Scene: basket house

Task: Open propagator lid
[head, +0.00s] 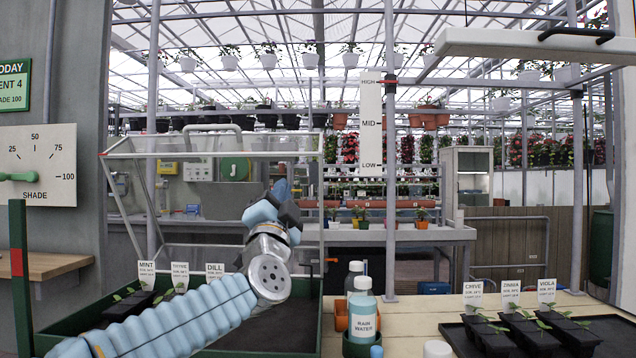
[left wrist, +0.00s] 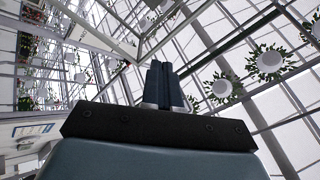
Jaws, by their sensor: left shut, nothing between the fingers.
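The propagator is a dark green tray (head: 62,322) at the lower left, holding dark soil and labelled seedlings. Its clear lid with a pale grey frame (head: 118,155) stands raised and tilted above the tray's back side. A grey bar handle (head: 213,127) shows on the lid's upper edge. My left gripper (head: 283,190) is in front of the lid's right part, below the handle, and points up and away. My right gripper is out of view.
A black seedling tray (head: 590,325) is at the lower right. A pale panel (head: 480,42) with a dark handle hangs at the upper right. A shade dial (head: 45,150) is on the left wall.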

